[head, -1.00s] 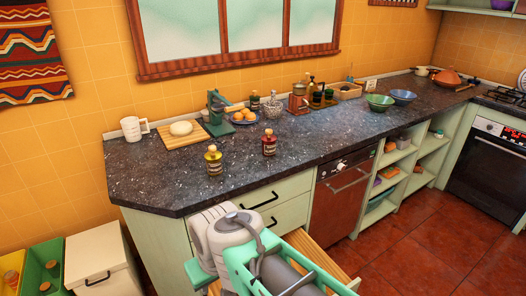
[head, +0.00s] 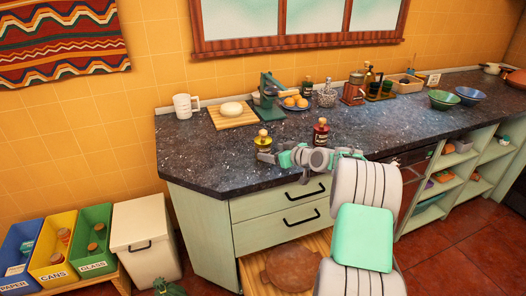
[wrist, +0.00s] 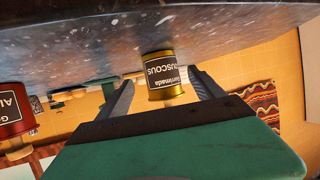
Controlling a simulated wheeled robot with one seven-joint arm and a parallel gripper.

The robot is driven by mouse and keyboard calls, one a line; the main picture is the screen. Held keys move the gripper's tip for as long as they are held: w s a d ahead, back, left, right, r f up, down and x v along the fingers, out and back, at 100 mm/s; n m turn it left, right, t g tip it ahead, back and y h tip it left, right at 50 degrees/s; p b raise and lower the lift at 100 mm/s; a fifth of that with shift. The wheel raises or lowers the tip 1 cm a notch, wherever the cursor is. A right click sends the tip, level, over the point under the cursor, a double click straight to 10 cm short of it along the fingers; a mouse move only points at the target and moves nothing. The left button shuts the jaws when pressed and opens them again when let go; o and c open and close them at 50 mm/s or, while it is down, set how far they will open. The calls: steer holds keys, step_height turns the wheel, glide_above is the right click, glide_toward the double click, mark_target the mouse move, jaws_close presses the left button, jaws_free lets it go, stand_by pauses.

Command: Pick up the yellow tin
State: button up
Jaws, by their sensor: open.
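The yellow tin (head: 262,139) stands on the dark speckled counter (head: 205,160) near its front edge, left of the red tin (head: 320,134). In the wrist view the yellow tin (wrist: 160,77), with a dark couscous label, appears upside down between the tips of my open fingers. Nothing is gripped. I cannot tell whether the fingers touch the tin. The red tin (wrist: 14,112) is at the left edge of the wrist view.
Behind the tin are a cutting board (head: 221,121) with a pale round item, a green press (head: 268,98) and a plate of orange fruit (head: 296,102). A drawer (head: 252,276) below the counter is open. Bins (head: 95,232) stand at lower left.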

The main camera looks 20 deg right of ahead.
mark_target(268, 150)
steer(key=p+x, duration=0.1)
steer(key=x, duration=0.5)
steer(key=shift+a+r, duration=0.1)
steer(key=shift+r, duration=0.05)
steer(key=c, duration=1.7)
